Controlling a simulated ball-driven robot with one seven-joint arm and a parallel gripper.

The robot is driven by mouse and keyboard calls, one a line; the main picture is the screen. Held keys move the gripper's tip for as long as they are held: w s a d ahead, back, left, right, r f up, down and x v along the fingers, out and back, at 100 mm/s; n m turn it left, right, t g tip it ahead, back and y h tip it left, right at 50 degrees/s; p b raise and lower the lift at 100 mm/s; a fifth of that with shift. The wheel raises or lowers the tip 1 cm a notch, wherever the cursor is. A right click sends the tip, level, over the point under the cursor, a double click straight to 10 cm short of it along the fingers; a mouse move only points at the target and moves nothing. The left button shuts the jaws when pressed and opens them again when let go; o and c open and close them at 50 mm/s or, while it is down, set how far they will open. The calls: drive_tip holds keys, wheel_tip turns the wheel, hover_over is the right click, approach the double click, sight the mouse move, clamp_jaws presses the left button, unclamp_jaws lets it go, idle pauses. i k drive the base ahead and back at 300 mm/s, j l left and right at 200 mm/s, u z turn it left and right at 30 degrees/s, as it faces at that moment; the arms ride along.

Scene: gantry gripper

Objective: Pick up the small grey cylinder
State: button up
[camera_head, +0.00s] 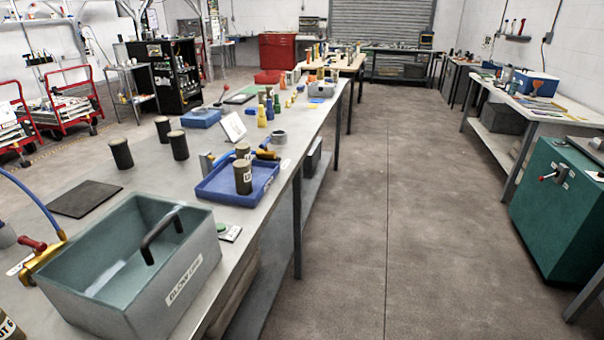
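A small grey cylinder (278,138) stands on the long grey workbench (150,200), just beyond the blue tray (222,196). It is small in this view, and I cannot tell whether it is solid or hollow. Another grey rounded piece (6,237) is partly cut off at the left edge. Several dark grey-brown cylinders with lighter tops stand on the bench, one of them (121,153) at the left. Two similar cylinders stand at the blue tray, the nearer one (243,178) inside it. My gripper is not in view.
A grey open bin (185,285) with a black handle fills the near bench. A black mat (85,199) lies behind it. A yellow tool with a blue hose (30,190) is at left. Yellow and blue pieces stand farther back. The floor (400,200) right of the bench is clear.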

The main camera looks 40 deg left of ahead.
sight(240, 167)
drive_tip(key=i+l+u, duration=0.2)
drive_tip(key=i, duration=0.5)
drive_tip(key=i+u, duration=0.3)
drive_tip(key=u, duration=0.15)
drive_tip(key=i+l+u, duration=0.2)
drive_tip(key=u, duration=0.25)
drive_tip(key=i+l+u, duration=0.3)
drive_tip(key=u, duration=0.15)
